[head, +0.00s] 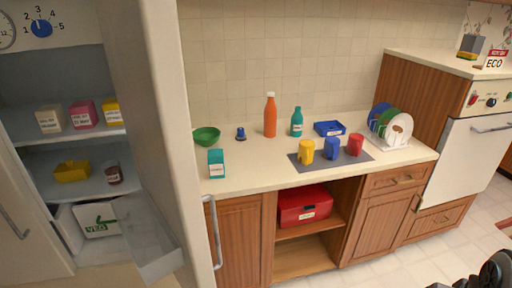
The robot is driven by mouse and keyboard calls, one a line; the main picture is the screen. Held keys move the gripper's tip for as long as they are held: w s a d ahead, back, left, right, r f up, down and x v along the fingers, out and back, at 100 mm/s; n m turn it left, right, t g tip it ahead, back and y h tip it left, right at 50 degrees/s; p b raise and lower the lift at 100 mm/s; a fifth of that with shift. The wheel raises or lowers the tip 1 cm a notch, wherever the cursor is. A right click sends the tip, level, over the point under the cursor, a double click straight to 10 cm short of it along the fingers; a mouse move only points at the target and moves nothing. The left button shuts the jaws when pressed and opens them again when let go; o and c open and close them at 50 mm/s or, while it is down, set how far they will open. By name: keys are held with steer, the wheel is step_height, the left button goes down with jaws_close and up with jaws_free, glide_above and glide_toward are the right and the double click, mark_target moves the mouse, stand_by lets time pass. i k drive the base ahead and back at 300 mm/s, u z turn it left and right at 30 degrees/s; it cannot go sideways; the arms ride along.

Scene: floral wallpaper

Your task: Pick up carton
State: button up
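A teal carton (216,164) with a white label stands upright at the left end of the kitchen counter, near its front edge. It is just in front of a green bowl. Small boxes also stand on the upper shelf of the open fridge at left: a cream one (49,119), a pink one (84,114) and a yellow one (112,111), partly hidden by the fridge's side. Dark parts of my arm show in the bottom right corner, far from the teal carton. I cannot see my gripper's fingers.
The counter (255,175) also holds a green bowl (206,136), an orange bottle (270,115), a teal bottle (296,122), a blue tray (329,128), cups on a grey mat (332,160) and a dish rack (393,142). The fridge side (150,110) borders the counter's left end.

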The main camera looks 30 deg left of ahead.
mark_target(215, 157)
steer(key=u, duration=0.25)
steer(key=i, duration=1.5)
steer(key=u, duration=1.55)
steer(key=i, duration=0.7)
steer(key=u, duration=0.75)
